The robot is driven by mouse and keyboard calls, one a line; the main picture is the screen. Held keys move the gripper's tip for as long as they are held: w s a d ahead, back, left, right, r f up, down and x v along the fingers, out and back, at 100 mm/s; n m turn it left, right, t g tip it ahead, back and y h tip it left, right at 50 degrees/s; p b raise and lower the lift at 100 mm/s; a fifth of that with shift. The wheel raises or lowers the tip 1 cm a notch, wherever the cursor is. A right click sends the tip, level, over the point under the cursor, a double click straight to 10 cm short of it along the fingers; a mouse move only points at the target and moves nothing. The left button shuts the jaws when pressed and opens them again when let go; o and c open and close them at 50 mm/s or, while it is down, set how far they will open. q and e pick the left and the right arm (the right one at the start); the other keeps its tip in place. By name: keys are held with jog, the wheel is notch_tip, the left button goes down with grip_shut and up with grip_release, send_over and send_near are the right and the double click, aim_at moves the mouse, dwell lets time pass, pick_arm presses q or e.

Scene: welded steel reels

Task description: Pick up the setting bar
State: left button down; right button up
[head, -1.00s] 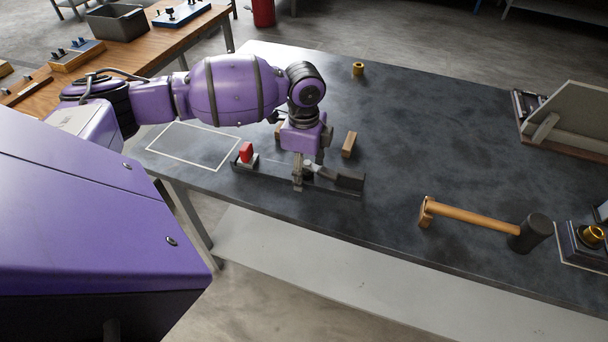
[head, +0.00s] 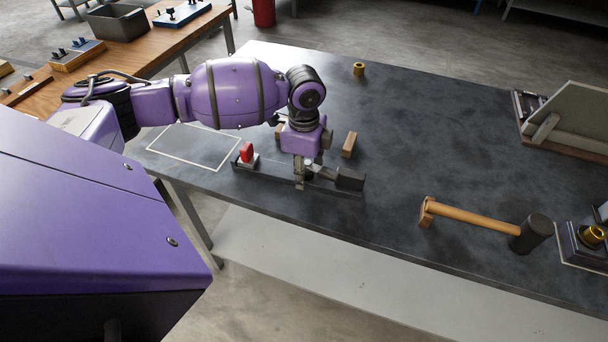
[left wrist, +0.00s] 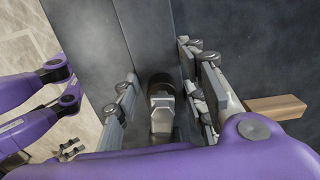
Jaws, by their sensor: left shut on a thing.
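The setting bar (head: 272,173) appears as a long dark bar along the near edge of the dark table. In the left wrist view, a dark piece with a grey metal fitting (left wrist: 162,105) shows between the fingers. I cannot tell whether the bar is clear of the table.
Wooden blocks (head: 349,145) stand just behind the bar. A white outlined rectangle (head: 193,146) lies to its left. A mallet (head: 480,219) lies to the right. A brass bushing (head: 358,69) stands at the back. The middle of the dark table (head: 430,140) is free.

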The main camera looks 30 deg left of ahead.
pick_arm(q)
jog(key=shift+w+r, duration=0.15)
jog(key=shift+r, duration=0.5)
notch_tip(320, 180, up, 2)
jog(key=shift+r, duration=0.25)
jog(key=s+d+r+p, duration=0.1)
jog(key=s+d+r, duration=0.5)
jog(key=s+r, duration=0.3)
jog(key=s, duration=0.3)
jog(key=shift+s+d+r+p, duration=0.2)
jog(key=shift+s+p, duration=0.15)
jog(key=shift+p, duration=0.05)
jog(key=shift+w, duration=0.15)
